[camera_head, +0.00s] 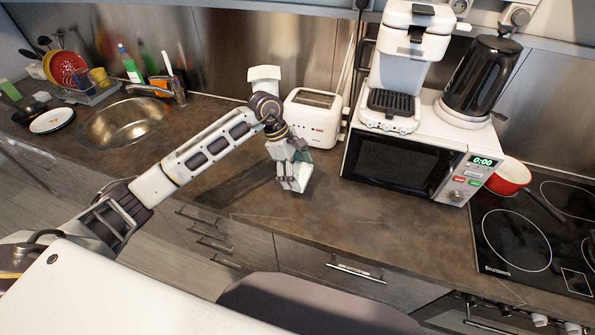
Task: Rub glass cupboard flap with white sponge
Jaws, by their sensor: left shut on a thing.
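My left arm reaches in from the left over the counter. My left gripper (292,177) points down just in front of the toaster and is shut on a small item. A green patch shows beside the fingers and a pale part lies between them. This is likely the sponge (303,156), mostly hidden by the fingers, so its full shape and colour cannot be told. The glass cupboard flap is not clearly seen in this view. My right gripper is not in view.
A white toaster (313,115) stands behind the gripper. A microwave (408,165) carries a coffee machine (405,65) and black kettle (482,77). A red pot (509,176) is on the hob (515,235). The sink (124,122) is left. The counter (350,215) in front is clear.

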